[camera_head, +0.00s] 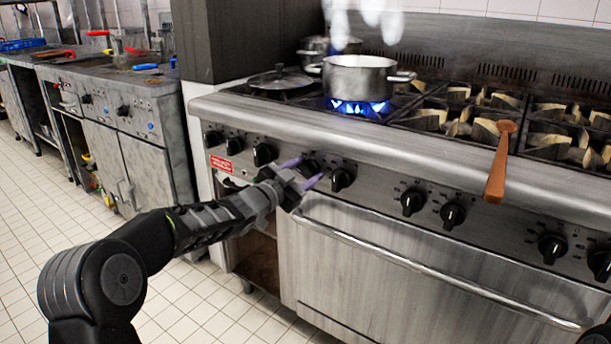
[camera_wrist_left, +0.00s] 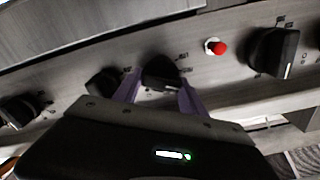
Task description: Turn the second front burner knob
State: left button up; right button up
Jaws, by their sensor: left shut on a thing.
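The black front burner knobs sit in a row on the stove's steel panel. My left gripper (camera_head: 313,168) reaches the panel, its purple fingers on either side of one black knob (camera_head: 309,166). In the left wrist view the fingers straddle a black knob (camera_wrist_left: 162,72), and the gripper is shut on it. The fingers and gripper body partly cover it. Another knob (camera_head: 342,180) is close on its right in the head view. Further knobs (camera_head: 412,202) follow to the right. The wrist view also shows a red button (camera_wrist_left: 220,47). My right gripper is not in view.
A steel pot (camera_head: 358,78) stands over a lit blue flame. A lidded pan (camera_head: 281,80) is beside it. A wooden-handled utensil (camera_head: 497,170) overhangs the stove's front edge. The oven door handle (camera_head: 420,262) runs below the knobs. Tiled floor (camera_head: 190,315) is clear at left.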

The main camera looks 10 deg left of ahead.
pick_arm(q)
jog(key=m+b, duration=0.1)
jog(key=m, duration=0.1)
jog(key=m+b, duration=0.1)
jog(key=m, duration=0.1)
jog(key=m+b, duration=0.2)
jog(key=m, duration=0.1)
jog(key=shift+d+f, duration=0.2)
jog(key=shift+f, duration=0.1)
jog(key=m+b, duration=0.2)
jog(key=m, duration=0.1)
jog(key=shift+f+m, duration=0.1)
jog(key=shift+m, duration=0.2)
jog(key=shift+m+b, duration=0.5)
jog(key=shift+m, duration=0.5)
jog(key=o, duration=1.3)
jog(key=shift+s, duration=0.1)
